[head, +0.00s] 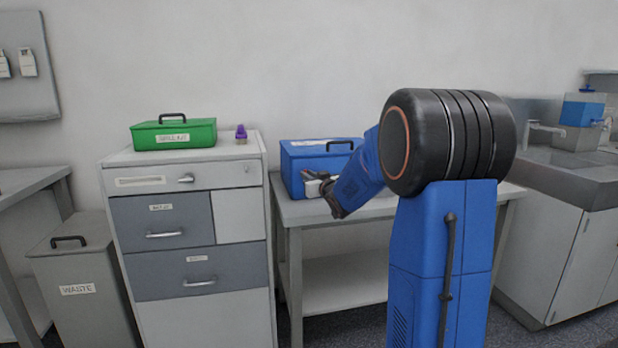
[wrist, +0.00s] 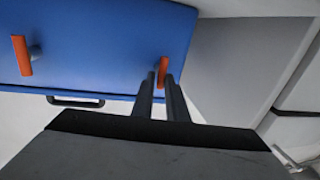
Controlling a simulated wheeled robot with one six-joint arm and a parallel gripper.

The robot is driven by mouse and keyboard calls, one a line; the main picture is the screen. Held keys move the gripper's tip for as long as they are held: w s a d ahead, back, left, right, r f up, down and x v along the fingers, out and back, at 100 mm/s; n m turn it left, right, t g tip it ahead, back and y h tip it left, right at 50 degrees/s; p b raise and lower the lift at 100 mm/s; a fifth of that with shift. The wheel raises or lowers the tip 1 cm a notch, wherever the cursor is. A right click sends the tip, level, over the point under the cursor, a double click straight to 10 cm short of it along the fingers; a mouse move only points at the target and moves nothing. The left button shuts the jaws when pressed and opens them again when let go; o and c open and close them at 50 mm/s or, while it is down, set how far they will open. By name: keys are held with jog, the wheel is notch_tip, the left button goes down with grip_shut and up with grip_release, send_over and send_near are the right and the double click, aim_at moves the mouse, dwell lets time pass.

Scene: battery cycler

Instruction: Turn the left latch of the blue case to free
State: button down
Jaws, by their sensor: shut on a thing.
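The blue case (head: 294,172) stands on the bench in the head view, with a dark handle on top. The wrist view sees the front of the blue case (wrist: 105,40) upside down, with two orange latches. The left latch (wrist: 163,68) of the case is on the right in this view, its long side roughly upright. My gripper (wrist: 161,77) is shut on it, one finger on each side, partly hiding it. The other latch (wrist: 24,55) stands upright and untouched. In the head view my gripper (head: 318,183) is at the case's left front; the latches are hidden there.
A drawer cabinet (head: 190,236) stands close to the left of the bench (head: 370,209). On it are a green case (head: 172,134) and a small purple thing (head: 241,133). A waste bin (head: 80,285) is at far left, a sink counter (head: 560,160) at right.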

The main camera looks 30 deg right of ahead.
jog(key=shift+w+a+f+n+g+h, duration=0.15)
jog(key=shift+a+n+g+h, duration=0.25)
jog(key=shift+n, duration=2.1)
jog(key=shift+a+f+n+g+h, duration=0.25)
jog(key=shift+n+g+h, duration=0.25)
jog(key=shift+n, duration=2)
jog(key=shift+w+a+f+n+g+h, duration=0.15)
jog(key=shift+a+n+g+h, duration=0.3)
jog(key=shift+n, duration=2.05)
jog(key=shift+s+d, duration=0.15)
jog(key=c, duration=1.8)
grip_release()
jog(key=shift+r, duration=0.15)
jog(key=shift+r, duration=0.1)
